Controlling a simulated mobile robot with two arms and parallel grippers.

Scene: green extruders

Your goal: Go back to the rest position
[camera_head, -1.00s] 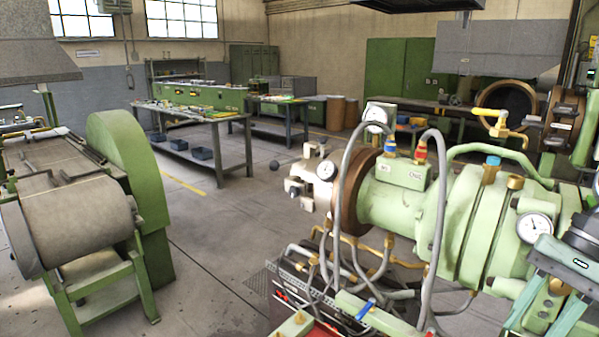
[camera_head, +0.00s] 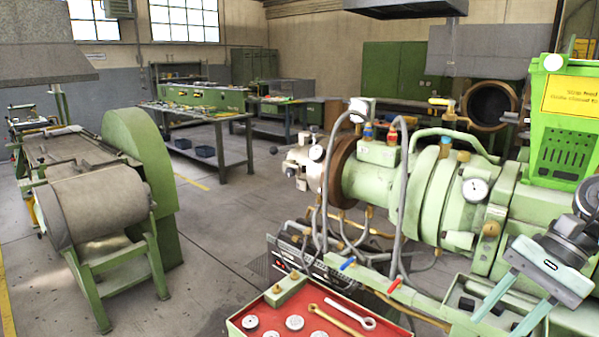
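My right gripper (camera_head: 498,325) is at the lower right of the head view. Its two teal fingers are spread apart with nothing visible between them. It hangs in front of the large green extruder (camera_head: 425,200). Whether it touches anything there is not clear. My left gripper is not in view.
A red tray (camera_head: 248,322) with a wrench and round metal parts lies at the bottom centre. A green roller machine (camera_head: 139,145) stands at the left. Workbenches (camera_head: 228,118) stand farther back. The floor (camera_head: 215,235) between the machines is clear.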

